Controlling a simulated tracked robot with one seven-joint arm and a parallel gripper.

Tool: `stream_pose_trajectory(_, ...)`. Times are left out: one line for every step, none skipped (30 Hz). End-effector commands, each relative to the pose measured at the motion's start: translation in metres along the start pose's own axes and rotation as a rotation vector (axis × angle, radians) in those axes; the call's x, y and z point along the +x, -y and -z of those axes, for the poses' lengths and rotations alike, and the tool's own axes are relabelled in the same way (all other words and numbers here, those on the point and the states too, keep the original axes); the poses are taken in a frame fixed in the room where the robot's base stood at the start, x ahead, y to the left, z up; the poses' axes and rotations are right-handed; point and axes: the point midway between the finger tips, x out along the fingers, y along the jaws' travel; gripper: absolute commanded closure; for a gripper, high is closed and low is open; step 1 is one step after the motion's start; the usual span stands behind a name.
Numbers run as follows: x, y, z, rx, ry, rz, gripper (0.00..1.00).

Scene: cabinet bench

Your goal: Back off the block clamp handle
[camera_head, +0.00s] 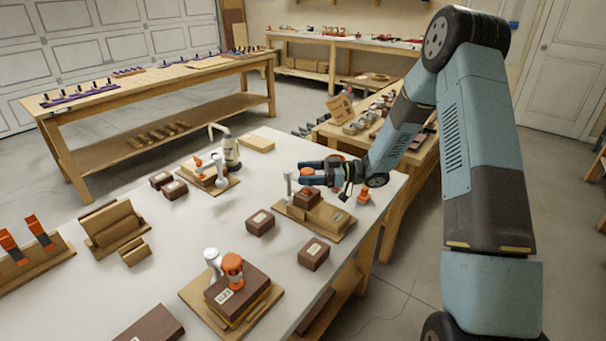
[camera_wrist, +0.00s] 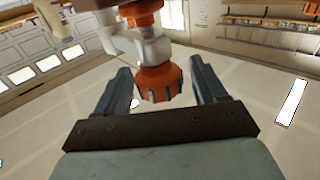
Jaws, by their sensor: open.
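A block clamp with a grey post (camera_head: 289,183) stands on a wooden base (camera_head: 325,222) near the right edge of the white table. A dark brown block (camera_head: 307,198) sits on it, below the handle. My gripper (camera_head: 303,172) is open at the top of this clamp, its fingers pointing left. In the wrist view the orange handle knob (camera_wrist: 158,83) lies between the two spread fingers of my gripper (camera_wrist: 160,70). A gap shows on each side of the knob.
Two similar clamps stand on the table, one at the front (camera_head: 232,268) and one farther back (camera_head: 200,168). Loose brown blocks (camera_head: 260,222) (camera_head: 315,255) lie close by. A small orange item (camera_head: 363,196) stands at the table's right edge. The table's middle has free room.

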Motion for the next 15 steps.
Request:
stream_pose_trajectory(0.006, 0.000, 0.000, 0.000, 0.000, 0.001, 0.29)
stream_pose_trajectory(0.008, 0.000, 0.000, 0.000, 0.000, 0.001, 0.29)
stream_pose_trajectory(0.011, 0.000, 0.000, 0.000, 0.000, 0.001, 0.29)
stream_pose_trajectory(0.013, 0.000, 0.000, 0.000, 0.000, 0.000, 0.29)
stream_pose_trajectory(0.015, 0.000, 0.000, 0.000, -0.001, 0.000, 0.29)
stream_pose_trajectory(0.016, 0.000, 0.000, 0.000, -0.001, 0.001, 0.29)
stream_pose_trajectory(0.017, 0.000, 0.000, 0.000, -0.001, 0.001, 0.29)
stream_pose_trajectory(0.018, 0.000, 0.000, 0.000, -0.001, 0.001, 0.29)
stream_pose_trajectory(0.018, 0.000, 0.000, 0.000, -0.001, 0.001, 0.29)
stream_pose_trajectory(0.018, 0.000, 0.000, 0.000, -0.001, 0.000, 0.29)
stream_pose_trajectory(0.018, 0.000, 0.000, 0.000, -0.001, 0.000, 0.29)
stream_pose_trajectory(0.018, 0.000, 0.000, 0.000, -0.001, 0.000, 0.29)
stream_pose_trajectory(0.018, 0.000, 0.000, 0.000, 0.000, 0.000, 0.29)
stream_pose_trajectory(0.018, 0.000, 0.000, 0.000, 0.000, 0.000, 0.29)
stream_pose_trajectory(0.018, 0.000, 0.000, 0.000, 0.000, 0.000, 0.29)
